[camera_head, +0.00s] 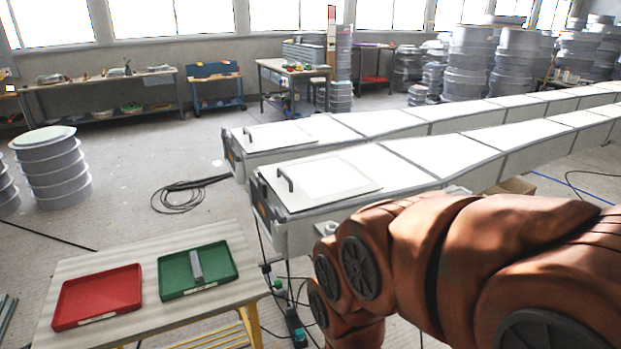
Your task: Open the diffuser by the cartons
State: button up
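Two long white box-like units lie side by side, running from the middle to the far right; I cannot tell for certain which is the diffuser. The nearer unit (440,156) has a flat white lid (335,178) with a dark-edged handle (285,179) at its left end. The farther unit (378,122) has a similar lid (285,135) and handle (249,137). Both lids lie flat, apparently shut. A brown carton (516,186) shows beside the nearer unit, partly hidden by my orange-brown arm. My gripper is not in view.
A table (215,228) at lower left holds a red tray (98,296) and a green tray (170,270) with a grey block (196,266). Black cable (180,196) lies coiled on the floor. Stacked grey drums (52,168) stand left. Open floor lies between drums and units.

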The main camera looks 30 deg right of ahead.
aim_at(301, 185)
jog(key=z, duration=1.4)
jog(key=i, duration=0.9)
jog(key=u, duration=2.65)
